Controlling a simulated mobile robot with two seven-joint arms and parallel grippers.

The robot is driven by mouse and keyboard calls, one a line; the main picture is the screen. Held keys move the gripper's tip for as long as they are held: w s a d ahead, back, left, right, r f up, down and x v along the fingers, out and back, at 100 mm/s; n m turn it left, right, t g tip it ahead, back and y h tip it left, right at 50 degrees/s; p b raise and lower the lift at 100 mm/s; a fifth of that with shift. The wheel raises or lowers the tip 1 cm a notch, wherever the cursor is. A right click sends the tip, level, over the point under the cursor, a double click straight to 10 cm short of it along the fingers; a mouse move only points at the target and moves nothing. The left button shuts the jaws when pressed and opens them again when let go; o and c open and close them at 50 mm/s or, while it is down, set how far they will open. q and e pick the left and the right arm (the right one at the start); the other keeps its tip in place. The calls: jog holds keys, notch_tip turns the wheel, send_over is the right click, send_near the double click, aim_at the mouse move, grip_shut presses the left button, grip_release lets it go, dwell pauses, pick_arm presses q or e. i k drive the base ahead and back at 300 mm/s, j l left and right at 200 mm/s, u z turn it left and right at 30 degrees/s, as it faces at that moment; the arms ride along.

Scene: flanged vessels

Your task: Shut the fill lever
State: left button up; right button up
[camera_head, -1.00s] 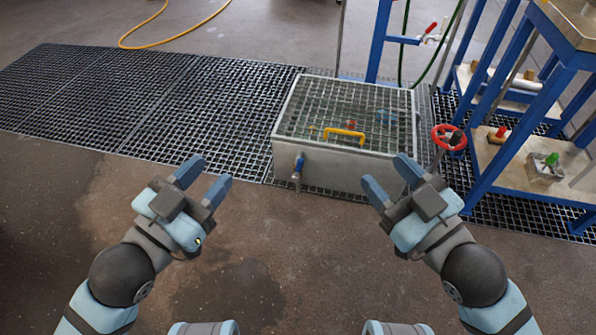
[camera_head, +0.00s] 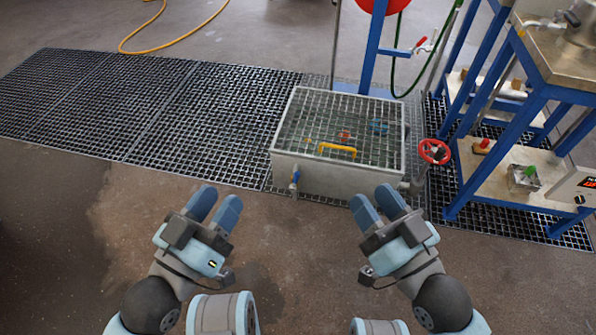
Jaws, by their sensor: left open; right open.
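Several valve handles are in view, and I cannot tell which is the fill lever. A small tap with a red lever (camera_head: 420,43) sits on a blue post behind the tank. A blue-handled valve (camera_head: 294,180) is on the front of the grey, grate-covered tank (camera_head: 340,176), its handle pointing down. My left gripper (camera_head: 219,197) is open and empty, in front of the tank to its left. My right gripper (camera_head: 372,197) is open and empty, near the tank's front right in the picture. Neither gripper touches a lever.
A red handwheel (camera_head: 434,151) stands right of the tank. A blue-framed bench (camera_head: 505,110) at right holds red-handled (camera_head: 483,147) and green-handled (camera_head: 526,172) valves on its lower shelf. A green hose (camera_head: 441,50) hangs behind. Floor grating (camera_head: 150,100) lies left; the brown floor in front is clear.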

aim_at(293, 187)
jog(key=i+l+u, duration=0.2)
jog(key=i+l, duration=0.5)
jog(key=i, duration=0.2)
jog(key=u, duration=1)
jog(key=i+l, duration=0.1)
jog(key=i, duration=0.4)
